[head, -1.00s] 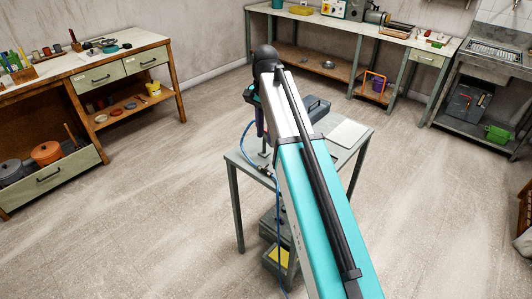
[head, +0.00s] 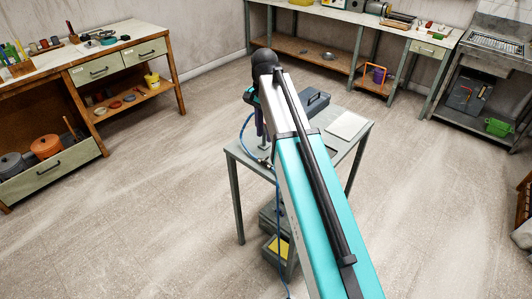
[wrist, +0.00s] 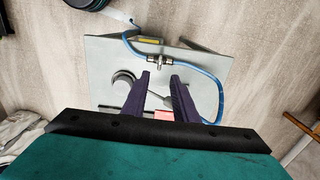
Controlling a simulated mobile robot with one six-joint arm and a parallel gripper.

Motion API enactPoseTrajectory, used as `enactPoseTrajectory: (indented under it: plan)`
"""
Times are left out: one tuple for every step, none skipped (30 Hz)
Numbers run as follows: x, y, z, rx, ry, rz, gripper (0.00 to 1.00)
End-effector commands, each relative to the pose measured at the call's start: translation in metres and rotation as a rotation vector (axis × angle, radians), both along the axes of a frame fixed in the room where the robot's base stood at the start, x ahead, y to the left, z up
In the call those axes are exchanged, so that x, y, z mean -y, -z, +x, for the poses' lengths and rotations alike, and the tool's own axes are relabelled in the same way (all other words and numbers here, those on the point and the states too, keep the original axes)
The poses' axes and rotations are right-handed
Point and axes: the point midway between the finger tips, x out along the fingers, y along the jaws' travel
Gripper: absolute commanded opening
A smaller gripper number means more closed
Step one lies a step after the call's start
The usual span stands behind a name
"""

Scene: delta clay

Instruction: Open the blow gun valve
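A small metal fitting (wrist: 161,62) that looks like the blow gun valve sits on the blue hose (wrist: 214,82) near the far edge of the small table (wrist: 100,66) in the wrist view. I cannot tell its handle position. My gripper (wrist: 158,72) shows two dark purple fingers spread apart, with nothing between the tips. The fingertips appear just short of the fitting in the picture; their height above it is unclear. In the head view my arm covers much of the table, and the hose (head: 243,135) hangs over its left side.
A round grey object (wrist: 124,78) and a red piece (wrist: 164,115) lie near the fingers. A dark box (head: 313,101) and a pale sheet (head: 347,125) are on the table. Benches (head: 90,62) stand along the walls.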

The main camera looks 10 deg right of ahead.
Motion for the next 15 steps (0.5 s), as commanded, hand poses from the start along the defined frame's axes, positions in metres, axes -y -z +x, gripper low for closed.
enactPoseTrajectory:
  plan:
    - [0.000, 0.006, -0.001, -0.003, 0.000, 0.000, 0.26]
    - [0.000, 0.010, -0.001, -0.003, 0.000, 0.000, 0.26]
    - [0.000, 0.014, -0.001, -0.001, 0.000, 0.000, 0.26]
    - [0.000, 0.018, -0.001, -0.001, 0.000, 0.000, 0.26]
    - [0.000, 0.021, -0.001, -0.002, 0.001, 0.000, 0.26]
    - [0.001, 0.026, -0.001, -0.003, 0.001, 0.000, 0.26]
    - [0.001, 0.029, -0.001, -0.002, 0.001, 0.000, 0.26]
    - [0.001, 0.032, -0.001, -0.002, 0.001, 0.000, 0.26]
    - [0.001, 0.037, -0.001, -0.001, 0.001, 0.000, 0.26]
    - [0.001, 0.040, -0.001, -0.002, 0.001, 0.000, 0.26]
    - [0.001, 0.044, -0.001, -0.003, 0.001, 0.000, 0.26]
    - [0.001, 0.048, -0.001, -0.002, 0.001, 0.000, 0.26]
    - [0.001, 0.051, -0.001, -0.002, 0.001, 0.000, 0.26]
    - [0.001, 0.055, -0.001, -0.001, 0.001, 0.000, 0.26]
    - [0.001, 0.059, -0.001, -0.002, 0.001, 0.000, 0.26]
